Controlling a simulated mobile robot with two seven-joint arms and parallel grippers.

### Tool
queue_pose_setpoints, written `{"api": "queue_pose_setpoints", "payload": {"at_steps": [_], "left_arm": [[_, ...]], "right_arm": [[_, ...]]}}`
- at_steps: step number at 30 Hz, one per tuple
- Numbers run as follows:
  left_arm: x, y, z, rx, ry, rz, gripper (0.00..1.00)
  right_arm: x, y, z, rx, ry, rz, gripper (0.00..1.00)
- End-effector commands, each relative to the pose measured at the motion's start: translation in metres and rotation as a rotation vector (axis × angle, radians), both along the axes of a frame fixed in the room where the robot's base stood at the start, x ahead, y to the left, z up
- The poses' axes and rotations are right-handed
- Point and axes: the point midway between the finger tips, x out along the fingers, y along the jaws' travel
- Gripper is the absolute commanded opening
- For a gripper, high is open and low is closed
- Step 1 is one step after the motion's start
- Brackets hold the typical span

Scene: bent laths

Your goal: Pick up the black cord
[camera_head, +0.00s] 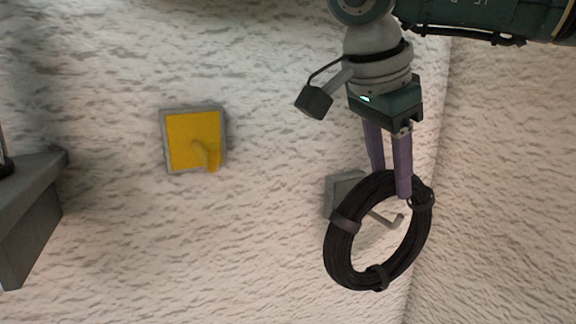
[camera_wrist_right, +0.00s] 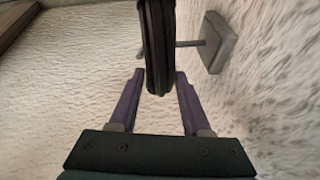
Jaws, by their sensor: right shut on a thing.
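The black cord (camera_head: 340,255) is a round coil bound with several dark bands, in the right part of the head view. My right gripper (camera_head: 391,184) reaches down to the coil's top with its purple fingers and is shut on it. In the right wrist view the cord (camera_wrist_right: 158,45) stands edge-on between the two fingertips (camera_wrist_right: 159,78). A grey hook (camera_head: 384,219) with an upturned tip shows through the coil's opening. In the wrist view its rod shows on both sides of the coil; I cannot tell whether they touch. My left gripper is not in view.
The hook's square grey plate (camera_head: 340,190) sits on the rough white wall (camera_head: 270,240). A yellow panel with a grey frame (camera_head: 193,140) and a yellow peg is on the wall to the left. A dark grey ledge (camera_head: 35,215) stands at the left edge. The wall between is bare.

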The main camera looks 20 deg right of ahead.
Motion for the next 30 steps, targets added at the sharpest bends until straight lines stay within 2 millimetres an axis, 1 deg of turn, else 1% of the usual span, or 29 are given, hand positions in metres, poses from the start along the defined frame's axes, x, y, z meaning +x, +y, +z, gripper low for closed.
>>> {"api": "queue_pose_setpoints", "payload": {"at_steps": [5,8,18,21,27,30], "left_arm": [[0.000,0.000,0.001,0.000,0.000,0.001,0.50],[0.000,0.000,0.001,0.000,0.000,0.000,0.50],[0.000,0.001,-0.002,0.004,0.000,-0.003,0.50],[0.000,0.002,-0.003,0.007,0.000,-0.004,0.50],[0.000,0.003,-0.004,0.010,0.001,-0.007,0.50],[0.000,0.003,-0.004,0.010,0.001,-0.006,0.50]], "right_arm": [[-0.020,-0.002,0.001,-0.001,-0.002,0.002,0.00],[-0.036,-0.004,0.001,-0.001,-0.003,0.001,0.00],[-0.109,-0.010,0.000,-0.002,-0.002,-0.001,0.00],[-0.128,-0.011,0.000,-0.002,-0.002,-0.001,0.00],[-0.153,-0.013,0.000,-0.002,-0.003,-0.001,0.00],[-0.159,-0.013,0.001,-0.001,-0.003,-0.001,0.00]]}}
